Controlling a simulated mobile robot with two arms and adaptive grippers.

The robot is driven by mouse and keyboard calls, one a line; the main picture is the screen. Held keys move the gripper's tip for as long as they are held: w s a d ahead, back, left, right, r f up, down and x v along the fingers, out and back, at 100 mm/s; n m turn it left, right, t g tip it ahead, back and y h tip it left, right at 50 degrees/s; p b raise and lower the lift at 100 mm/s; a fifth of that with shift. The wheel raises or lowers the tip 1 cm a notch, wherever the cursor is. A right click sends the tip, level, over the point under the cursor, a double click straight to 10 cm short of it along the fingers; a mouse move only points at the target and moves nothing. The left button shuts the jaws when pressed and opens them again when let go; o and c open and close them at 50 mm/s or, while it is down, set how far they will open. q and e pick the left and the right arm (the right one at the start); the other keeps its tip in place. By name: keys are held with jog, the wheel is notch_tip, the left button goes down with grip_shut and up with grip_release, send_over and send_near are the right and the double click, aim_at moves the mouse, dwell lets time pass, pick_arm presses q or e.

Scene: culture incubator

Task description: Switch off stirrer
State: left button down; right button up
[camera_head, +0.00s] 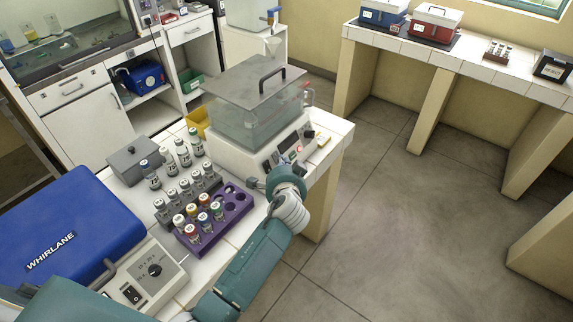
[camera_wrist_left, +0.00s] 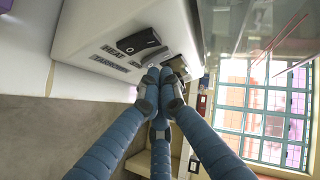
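The stirrer unit is a pale box (camera_head: 233,157) with a clear tank (camera_head: 250,118) and grey handled lid on top. Its sloped front panel (camera_head: 288,151) carries a dark display, knobs and a small red light. In the left wrist view the panel (camera_wrist_left: 110,30) shows a black rocker switch (camera_wrist_left: 138,41) and labels, one reading HEAT. My left gripper (camera_head: 262,184) is at the panel's lower front edge. In the wrist view its blue-grey fingers (camera_wrist_left: 160,78) have their tips together, close to a second dark control (camera_wrist_left: 179,66) which they partly cover; contact cannot be told. My right gripper is out of view.
A purple rack (camera_head: 236,214) and grey rack with capped vials stand left of my gripper. A blue WHIRLANE machine (camera_head: 75,225) and a grey lidded box (camera_head: 140,160) are further left. A yellow bin (camera_head: 197,121) is behind. Open floor (camera_head: 430,200) lies right.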

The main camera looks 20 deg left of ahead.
pick_arm(q)
jog(key=shift+w+a+f+y+b, duration=0.1)
jog(key=shift+a+f+y+b, duration=0.2)
jog(key=shift+b, duration=0.85)
jog(key=shift+r, duration=0.1)
jog(key=shift+r+p, duration=0.75)
jog(key=shift+d, duration=0.1)
